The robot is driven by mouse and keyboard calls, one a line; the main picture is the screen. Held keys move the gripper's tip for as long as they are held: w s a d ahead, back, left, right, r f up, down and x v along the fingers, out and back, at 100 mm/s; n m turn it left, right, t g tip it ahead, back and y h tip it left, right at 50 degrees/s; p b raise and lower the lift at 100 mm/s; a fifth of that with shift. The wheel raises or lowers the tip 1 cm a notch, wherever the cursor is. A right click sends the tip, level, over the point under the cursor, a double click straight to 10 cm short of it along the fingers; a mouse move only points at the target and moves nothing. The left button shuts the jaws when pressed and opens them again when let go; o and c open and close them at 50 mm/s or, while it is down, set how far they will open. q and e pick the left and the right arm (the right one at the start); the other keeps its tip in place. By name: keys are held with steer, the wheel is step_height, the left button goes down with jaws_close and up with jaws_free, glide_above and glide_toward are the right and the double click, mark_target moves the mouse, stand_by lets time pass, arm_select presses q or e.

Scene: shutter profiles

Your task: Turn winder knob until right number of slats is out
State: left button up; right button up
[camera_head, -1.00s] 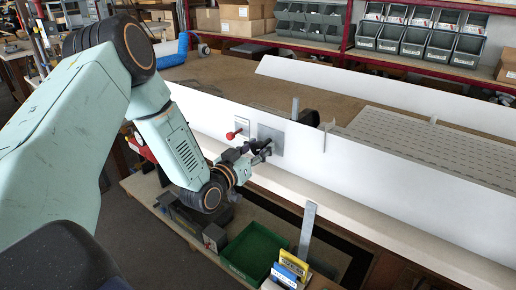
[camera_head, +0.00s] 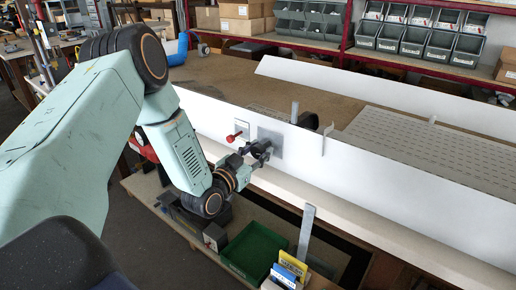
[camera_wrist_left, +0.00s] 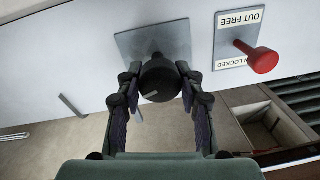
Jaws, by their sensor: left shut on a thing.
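The dark round winder knob (camera_wrist_left: 160,80) sticks out from a grey square plate (camera_wrist_left: 139,44) on a white upright panel. In the head view the knob (camera_head: 258,145) is partly hidden by my left gripper (camera_head: 260,152). In the left wrist view the two fingers of my left gripper (camera_wrist_left: 158,77) are shut on the knob, one on each side. A pale mark shows on the knob's face. A pale slatted sheet (camera_head: 440,142) lies behind the panel at the right. My right gripper is not in view.
A red-knobbed lever (camera_wrist_left: 262,60) stands close beside the knob, on a plate labelled "OUT FREE" and "LOCKED". A green bin (camera_head: 256,252) and small boxes (camera_head: 290,270) stand below the bench edge. A grey upright strip (camera_head: 306,230) stands before the panel.

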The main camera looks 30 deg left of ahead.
arm_select(q)
steer(key=o, duration=1.2)
steer(key=s, duration=1.2)
steer(key=shift+a+f, duration=0.1)
